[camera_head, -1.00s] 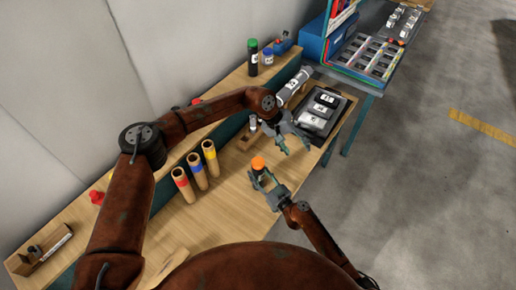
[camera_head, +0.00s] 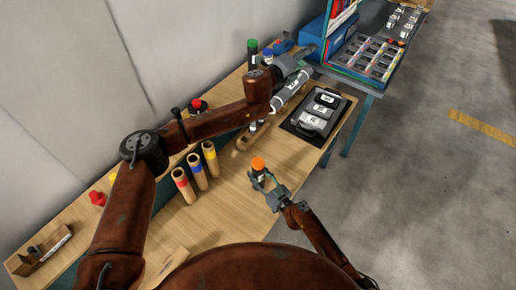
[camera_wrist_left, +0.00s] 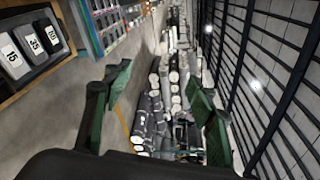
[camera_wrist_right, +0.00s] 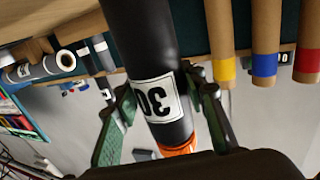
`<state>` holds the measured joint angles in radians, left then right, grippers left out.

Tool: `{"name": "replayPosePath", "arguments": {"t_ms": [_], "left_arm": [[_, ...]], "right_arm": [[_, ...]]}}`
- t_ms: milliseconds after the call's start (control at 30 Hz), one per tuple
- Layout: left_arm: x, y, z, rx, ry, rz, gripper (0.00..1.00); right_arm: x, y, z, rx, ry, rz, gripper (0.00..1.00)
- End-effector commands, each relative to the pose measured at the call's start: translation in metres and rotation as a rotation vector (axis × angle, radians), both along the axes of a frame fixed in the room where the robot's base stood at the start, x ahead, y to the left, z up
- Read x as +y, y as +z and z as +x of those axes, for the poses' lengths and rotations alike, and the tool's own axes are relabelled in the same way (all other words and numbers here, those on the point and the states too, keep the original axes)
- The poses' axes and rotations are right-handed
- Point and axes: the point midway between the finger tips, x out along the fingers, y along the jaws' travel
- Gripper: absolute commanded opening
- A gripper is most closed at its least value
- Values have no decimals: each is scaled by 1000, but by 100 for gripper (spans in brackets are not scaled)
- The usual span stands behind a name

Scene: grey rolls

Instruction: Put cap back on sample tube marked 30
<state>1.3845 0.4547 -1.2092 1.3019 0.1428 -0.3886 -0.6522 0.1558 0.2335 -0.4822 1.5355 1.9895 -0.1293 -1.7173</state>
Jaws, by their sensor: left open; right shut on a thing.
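The dark sample tube marked 30 (camera_wrist_right: 158,85) stands large in the right wrist view, with a white label and an orange end (camera_wrist_right: 178,150). In the head view the orange top (camera_head: 258,163) shows above my right gripper (camera_head: 266,182). My right gripper is shut on this tube, its fingers on either side near the label. I cannot tell how the orange part is seated. My left gripper (camera_head: 304,60) is open and empty, raised at the back of the bench near the grey roll. Its spread fingers show in the left wrist view (camera_wrist_left: 160,95).
Cardboard tubes with red, blue and yellow bands (camera_head: 197,170) stand left of my right gripper. A labelled grey roll (camera_head: 290,90) and a green-topped tube (camera_head: 252,48) are at the back. The front bench is mostly clear.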

Motion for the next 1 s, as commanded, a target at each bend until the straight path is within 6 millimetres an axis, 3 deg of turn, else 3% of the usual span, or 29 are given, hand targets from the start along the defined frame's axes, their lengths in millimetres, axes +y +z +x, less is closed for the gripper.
{"name": "replayPosePath", "arguments": {"t_ms": [167,367,500,700,900,1000], "left_arm": [[46,-59,21,502,299,-330,52],[88,-140,0,986,681,-622,52],[110,-191,-36,1245,968,-759,52],[136,-243,-107,1494,1402,-864,52],[155,-264,-167,1580,1744,-877,52],[160,-268,-184,1586,1844,-873,52]], "right_arm": [[0,0,0,0,0,0,0],[0,0,0,0,0,0,0],[0,0,0,0,0,0,0],[0,0,0,0,0,0,0],[0,0,0,0,0,0,0],[0,0,0,0,0,0,0]]}}
